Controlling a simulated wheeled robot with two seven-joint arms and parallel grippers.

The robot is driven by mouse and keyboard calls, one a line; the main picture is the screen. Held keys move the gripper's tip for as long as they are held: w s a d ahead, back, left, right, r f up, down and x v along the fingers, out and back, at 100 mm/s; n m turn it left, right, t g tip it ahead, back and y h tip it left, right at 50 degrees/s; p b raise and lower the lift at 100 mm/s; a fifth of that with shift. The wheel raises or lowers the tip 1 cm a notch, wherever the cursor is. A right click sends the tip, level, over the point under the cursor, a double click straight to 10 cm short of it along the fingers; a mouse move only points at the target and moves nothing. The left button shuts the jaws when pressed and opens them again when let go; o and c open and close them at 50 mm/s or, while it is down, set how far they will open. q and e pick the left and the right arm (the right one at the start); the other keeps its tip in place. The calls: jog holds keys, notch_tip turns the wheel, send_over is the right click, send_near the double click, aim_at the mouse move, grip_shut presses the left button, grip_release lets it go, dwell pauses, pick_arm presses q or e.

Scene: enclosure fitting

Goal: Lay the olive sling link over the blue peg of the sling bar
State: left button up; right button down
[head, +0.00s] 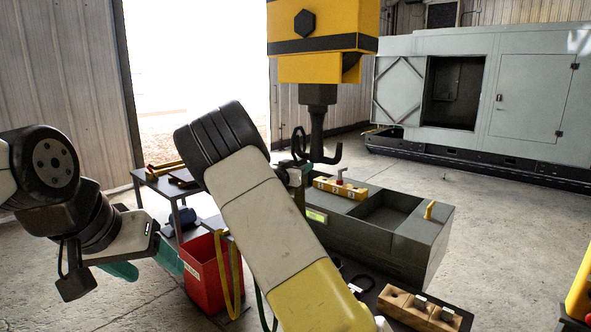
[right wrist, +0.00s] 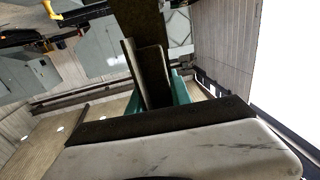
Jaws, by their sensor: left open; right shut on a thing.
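My right gripper (right wrist: 160,88) is shut on a dark olive-brown piece (right wrist: 150,70), which I take to be the olive sling link. It sits between the teal fingers in the right wrist view. In the head view my right forearm hides most of this gripper, and only a bit of teal (head: 304,172) shows near the hanging hook. A dark loop (head: 298,142) shows just left of the hook; I cannot tell if it is the held link. My left gripper (head: 158,274) is open and empty, left of the red bin. I cannot make out the sling bar or its blue peg.
A yellow hoist with a dark hook (head: 323,152) hangs above a grey bench (head: 420,245) bearing a yellow numbered block (head: 340,188). A red bin (head: 204,275) has a yellow strap (head: 233,280) over it. A wooden block (head: 408,310) lies front right. Open floor is at right.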

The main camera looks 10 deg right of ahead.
jog(key=w+a, duration=0.3)
jog(key=w, duration=0.2)
jog(key=shift+a+r, duration=0.15)
jog(key=shift+a, duration=0.2)
dwell(0.3)
dwell(1.8)
